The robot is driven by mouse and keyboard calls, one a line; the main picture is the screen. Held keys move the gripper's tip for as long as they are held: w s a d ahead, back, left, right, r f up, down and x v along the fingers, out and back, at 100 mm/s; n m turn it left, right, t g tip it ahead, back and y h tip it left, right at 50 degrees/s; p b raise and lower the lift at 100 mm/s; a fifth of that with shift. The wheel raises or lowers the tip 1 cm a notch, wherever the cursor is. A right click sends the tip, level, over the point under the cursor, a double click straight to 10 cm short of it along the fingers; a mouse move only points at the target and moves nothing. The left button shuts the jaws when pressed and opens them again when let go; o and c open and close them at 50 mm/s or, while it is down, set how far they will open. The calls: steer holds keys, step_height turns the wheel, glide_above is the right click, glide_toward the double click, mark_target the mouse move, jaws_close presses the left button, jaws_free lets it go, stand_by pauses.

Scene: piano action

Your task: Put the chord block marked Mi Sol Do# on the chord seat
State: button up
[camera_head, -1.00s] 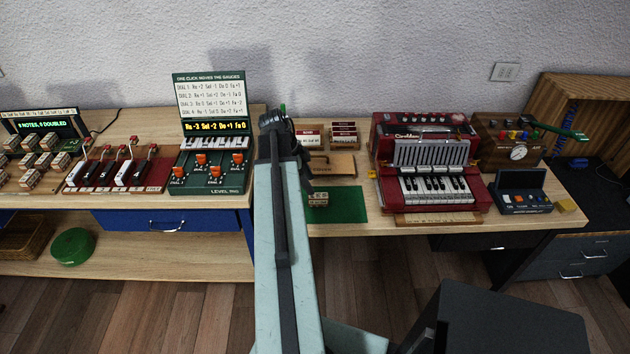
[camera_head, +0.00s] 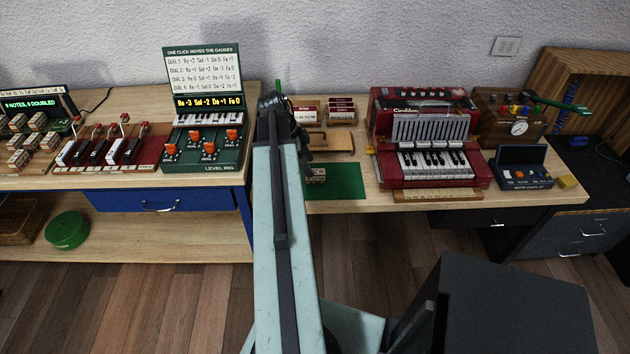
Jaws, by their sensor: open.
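A small pale block with dark lettering (camera_head: 316,175) lies on the left part of the green mat (camera_head: 345,185), right of my arm. Its marking is too small to read. My gripper (camera_head: 305,160) hangs dark at the arm's end, close to this block and partly hidden by the arm. It is open, but whether it touches the block cannot be told. Several similar blocks (camera_head: 38,123) stand on a rack at the far left, their markings unreadable. I cannot tell for sure which thing is the chord seat.
A wooden board (camera_head: 332,144) lies behind the mat, with red-and-white labelled pieces (camera_head: 341,112) behind it. A red accordion (camera_head: 425,150) stands right of the mat. The green level rig (camera_head: 203,145) and a lever panel (camera_head: 105,152) stand left of my arm.

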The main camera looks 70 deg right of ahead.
mark_target(315, 172)
steer(key=b+x, duration=0.4)
steer(key=x, duration=0.1)
steer(key=shift+s+a+f+b, duration=0.1)
steer(key=shift+s+a+b, duration=0.05)
steer(key=shift+s+b, duration=0.2)
steer(key=shift+r, duration=0.2)
jaws_close()
step_height(315, 172, up, 10)
steer(key=p, duration=1)
steer(key=shift+r+p, duration=0.15)
steer(key=shift+p, duration=0.2)
